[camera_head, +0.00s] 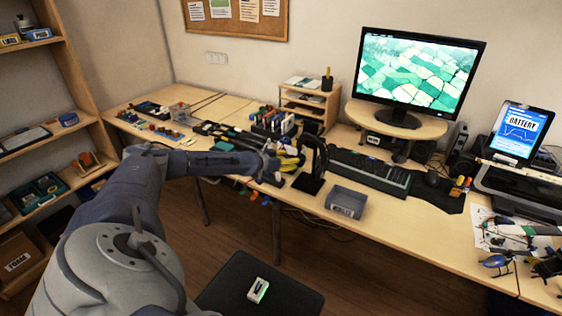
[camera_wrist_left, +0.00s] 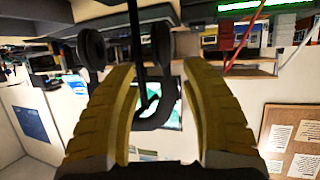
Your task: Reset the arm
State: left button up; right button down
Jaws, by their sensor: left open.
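My left arm comes in from the left of the head view and reaches over the desk. Its yellow-fingered left gripper (camera_head: 289,160) is just left of a black headphone stand (camera_head: 308,183). In the left wrist view the two yellow fingers of the gripper (camera_wrist_left: 158,66) are apart, with nothing held between them. That view is upside down. The headphones (camera_wrist_left: 91,48) and a dark upright post show beyond the fingertips, and I cannot tell how near they are. My right gripper is not in view.
A small helicopter model (camera_head: 497,261) is at the right. A dark stool (camera_head: 290,297) with a small white device stands below. Open floor lies before the desk.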

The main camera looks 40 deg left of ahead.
pick_arm(q)
jog(key=shift+v, duration=2.1)
jog(key=shift+w, duration=0.1)
jog(key=shift+x, duration=5.2)
